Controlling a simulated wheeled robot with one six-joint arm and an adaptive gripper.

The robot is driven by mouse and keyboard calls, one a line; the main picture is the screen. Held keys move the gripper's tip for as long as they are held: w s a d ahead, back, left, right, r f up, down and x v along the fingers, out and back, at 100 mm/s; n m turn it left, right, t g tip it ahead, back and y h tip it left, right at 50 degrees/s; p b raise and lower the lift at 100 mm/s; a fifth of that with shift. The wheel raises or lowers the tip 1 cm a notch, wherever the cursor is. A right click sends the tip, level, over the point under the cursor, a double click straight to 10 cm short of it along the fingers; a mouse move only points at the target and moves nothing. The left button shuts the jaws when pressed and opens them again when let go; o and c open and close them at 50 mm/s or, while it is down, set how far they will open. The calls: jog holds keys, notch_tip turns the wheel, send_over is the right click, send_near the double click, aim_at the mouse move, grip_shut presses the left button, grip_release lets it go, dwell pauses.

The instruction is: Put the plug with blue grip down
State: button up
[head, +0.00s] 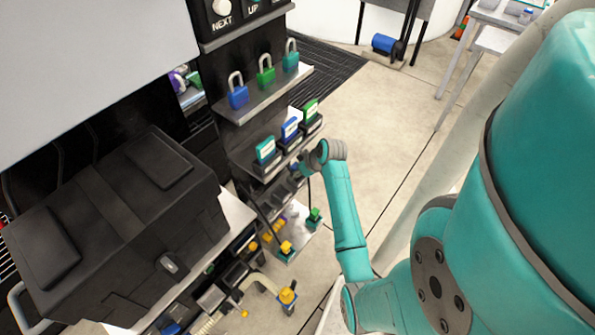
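My teal arm reaches down to the lower shelves of the black rack. My gripper (301,167) is small and dark at its end, in front of the shelf with the display boxes. Whether its fingers are open or shut does not show. A small bluish patch shows beside the gripper, but I cannot tell if it is the plug with blue grip. Below it, a plug with green grip (315,215) and a plug with yellow grip (286,247) stand on a low teal-edged shelf. A dark cable runs down towards the green one.
Blue, green and teal padlocks (264,70) stand on the upper shelf. Several small boxes (290,128) stand on the shelf below. A black case (110,235) fills the left. A yellow-topped pipe fitting (287,296) is at the bottom. The tiled floor (390,130) right of the rack is clear.

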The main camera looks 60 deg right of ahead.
jog(key=v, duration=1.2)
jog(key=s+a+f+t+h, duration=0.1)
jog(key=a+f, duration=0.2)
jog(key=a, duration=0.9)
jog(key=a+f+t+h, duration=0.15)
jog(key=a+f, duration=0.25)
jog(key=a, duration=0.9)
jog(key=s+a+r+n+t+y, duration=0.2)
jog(key=s+a+r+t+y, duration=0.2)
jog(key=s+a+r, duration=1)
notch_tip(320, 180, up, 2)
jog(key=s+t, duration=0.2)
jog(key=shift+s+a+n, duration=0.15)
jog(key=shift+s+n, duration=0.15)
